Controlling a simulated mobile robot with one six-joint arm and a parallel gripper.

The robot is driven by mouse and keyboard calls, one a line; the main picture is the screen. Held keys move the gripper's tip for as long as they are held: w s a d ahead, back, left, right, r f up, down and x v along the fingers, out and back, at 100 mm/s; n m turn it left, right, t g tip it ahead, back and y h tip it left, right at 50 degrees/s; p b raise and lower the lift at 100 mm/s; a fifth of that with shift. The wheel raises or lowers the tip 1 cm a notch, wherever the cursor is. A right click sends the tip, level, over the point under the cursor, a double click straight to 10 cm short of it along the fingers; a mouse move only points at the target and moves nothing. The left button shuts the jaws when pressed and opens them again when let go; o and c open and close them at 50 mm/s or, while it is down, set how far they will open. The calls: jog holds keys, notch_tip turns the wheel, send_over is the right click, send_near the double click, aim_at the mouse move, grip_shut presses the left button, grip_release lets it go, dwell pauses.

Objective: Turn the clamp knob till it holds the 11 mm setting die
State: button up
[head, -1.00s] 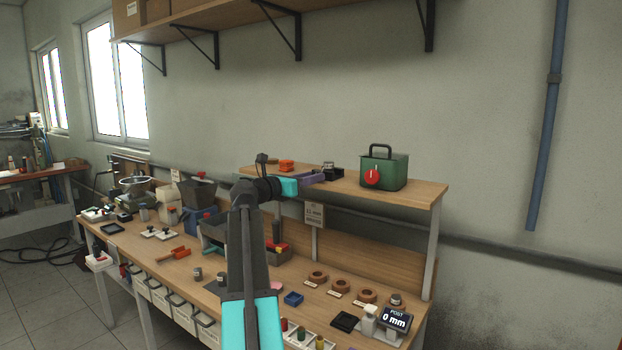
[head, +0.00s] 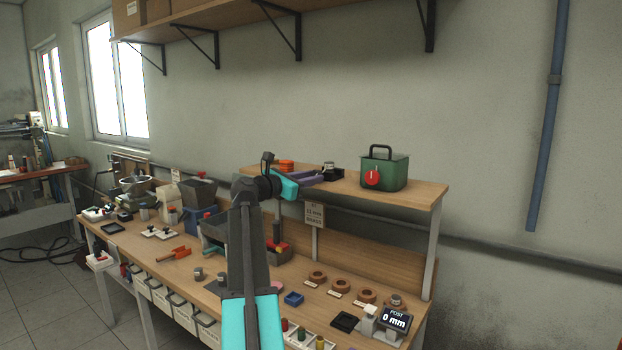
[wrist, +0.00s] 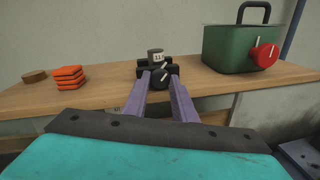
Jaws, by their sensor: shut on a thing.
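The clamp (wrist: 143,70) is a small black block on the upper shelf in the wrist view; it also shows in the head view (head: 334,175). The grey setting die (wrist: 155,55), marked 11, stands upright in it. The black clamp knob (wrist: 159,78) faces me, with a white line slanting up to the right. My gripper (wrist: 162,80) has its two purple fingers on either side of the knob and is shut on it. In the head view my gripper (head: 322,176) reaches the clamp from the left. Whether the clamp jaws press on the die cannot be told.
A green box (head: 386,170) with a red dial stands right of the clamp. Orange stacked pieces (wrist: 69,77) and a brown disc (wrist: 34,76) lie left of it. A sign (head: 315,214) hangs below the shelf. A display (head: 394,319) on the bench reads 0 mm.

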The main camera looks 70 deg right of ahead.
jog(key=shift+s, duration=0.1)
jog(key=o, duration=1)
jog(key=shift+o, duration=0.2)
jog(key=shift+a, duration=0.1)
jog(key=b+v, duration=0.2)
jog(key=v, duration=1.1)
jog(key=shift+w+a, duration=0.2)
jog(key=shift+a, duration=0.05)
